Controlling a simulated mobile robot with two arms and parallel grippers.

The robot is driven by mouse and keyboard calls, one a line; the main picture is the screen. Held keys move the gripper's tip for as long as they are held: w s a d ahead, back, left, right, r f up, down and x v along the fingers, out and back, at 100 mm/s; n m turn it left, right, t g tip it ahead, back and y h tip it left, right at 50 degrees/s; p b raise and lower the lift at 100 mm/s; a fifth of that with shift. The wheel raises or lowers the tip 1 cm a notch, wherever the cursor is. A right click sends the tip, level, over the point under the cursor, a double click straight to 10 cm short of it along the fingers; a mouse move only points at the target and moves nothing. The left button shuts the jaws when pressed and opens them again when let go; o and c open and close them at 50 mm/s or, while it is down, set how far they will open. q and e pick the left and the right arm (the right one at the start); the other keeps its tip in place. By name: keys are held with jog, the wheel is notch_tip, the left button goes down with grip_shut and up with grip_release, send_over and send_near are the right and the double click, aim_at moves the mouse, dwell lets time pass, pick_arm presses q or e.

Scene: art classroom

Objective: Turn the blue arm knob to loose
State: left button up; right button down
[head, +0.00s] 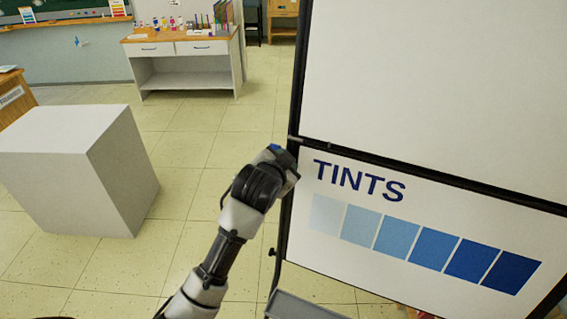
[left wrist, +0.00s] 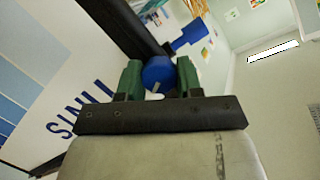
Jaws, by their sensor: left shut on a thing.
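The blue knob (left wrist: 158,72) sits at the side edge of the whiteboard stand's black frame, where the two panels meet. It has a small pale mark on its face. In the left wrist view my left gripper (left wrist: 159,77) has its two green finger pads on either side of the knob, shut on it. In the head view my left arm reaches up to the frame edge, and a bit of blue (head: 276,148) shows at my left gripper (head: 284,153); the fingers are mostly hidden there. My right gripper is in neither view.
The board's lower panel (head: 330,240) reads TINTS with several blue swatches. A small black knob (head: 272,252) is lower on the frame. In the wrist view another blue piece (left wrist: 190,36) lies beyond the knob. A white block (head: 70,165) stands left; floor between is clear.

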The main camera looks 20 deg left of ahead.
pick_arm(q)
jog(key=shift+f, duration=0.1)
jog(key=o, duration=0.9)
jog(key=b+v, duration=0.3)
jog(key=v, duration=0.7)
jog(key=shift+s, duration=0.35)
